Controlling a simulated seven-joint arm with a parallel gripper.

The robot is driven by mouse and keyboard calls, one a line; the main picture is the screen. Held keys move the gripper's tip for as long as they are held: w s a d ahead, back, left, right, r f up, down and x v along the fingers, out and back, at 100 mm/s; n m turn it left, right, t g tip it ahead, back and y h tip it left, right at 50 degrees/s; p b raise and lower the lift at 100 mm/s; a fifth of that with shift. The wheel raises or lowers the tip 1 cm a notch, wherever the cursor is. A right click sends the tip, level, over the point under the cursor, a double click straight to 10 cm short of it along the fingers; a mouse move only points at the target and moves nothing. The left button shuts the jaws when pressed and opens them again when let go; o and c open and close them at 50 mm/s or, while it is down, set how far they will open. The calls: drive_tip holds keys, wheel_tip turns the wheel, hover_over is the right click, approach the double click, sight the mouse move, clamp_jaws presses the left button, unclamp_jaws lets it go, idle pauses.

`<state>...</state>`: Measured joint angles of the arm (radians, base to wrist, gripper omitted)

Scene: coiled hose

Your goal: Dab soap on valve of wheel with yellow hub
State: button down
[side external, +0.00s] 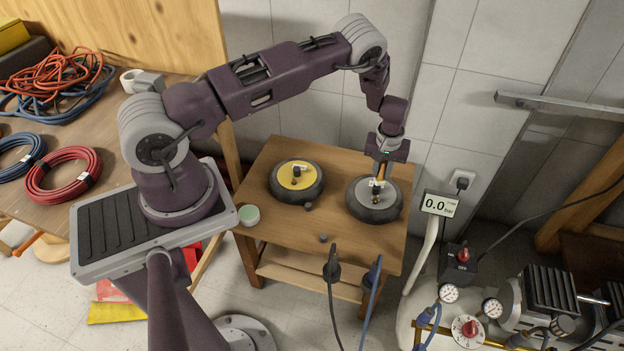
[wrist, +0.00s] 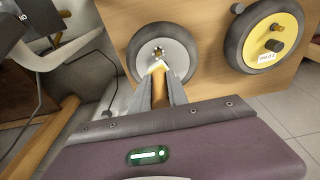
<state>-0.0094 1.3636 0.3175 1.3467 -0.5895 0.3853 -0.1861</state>
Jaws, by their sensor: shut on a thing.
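The wheel with the yellow hub (side external: 288,181) lies flat on the small wooden table; its dark valve (side external: 295,171) and a white tag stand at the hub. It also shows at the upper right of the wrist view (wrist: 288,38). A grey-hubbed wheel (side external: 389,191) lies to its right. My gripper (side external: 381,165) is shut on a brush with an orange-brown handle (wrist: 158,90) and a pale tip, pointing down above the grey hub. In the wrist view the tip is close to that wheel's valve (wrist: 157,52); I cannot tell whether they touch. A small pale-green soap pot (side external: 249,215) sits at the table's left corner.
Two small dark caps (side external: 308,206) (side external: 323,238) lie on the wooden table (side external: 275,238). Dark and blue hose ends (side external: 332,268) hang at its front edge. A gauge display reading 0.0 (side external: 440,205) and a compressor (side external: 545,300) stand right. Coiled hoses (side external: 62,174) lie on the left bench.

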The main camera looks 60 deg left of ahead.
drive_tip(key=shift+r, duration=0.1)
wheel_tip(320, 180, up, 5)
drive_tip(key=shift+f, duration=0.1)
idle(0.5)
drive_tip(key=s+a+f+n+g, duration=0.1)
drive_tip(key=s+a+f+n, duration=0.3)
drive_tip(key=s+a, duration=0.6)
drive_tip(key=s+a+f+n, duration=0.2)
drive_tip(key=s+a+n, duration=0.3)
drive_tip(key=s+a, duration=0.4)
drive_tip(key=shift+y, duration=0.3)
drive_tip(key=shift+a+f, duration=0.15)
drive_tip(key=shift+f, duration=2.3)
drive_tip(key=shift+f, duration=0.6)
wheel_tip(320, 180, up, 7)
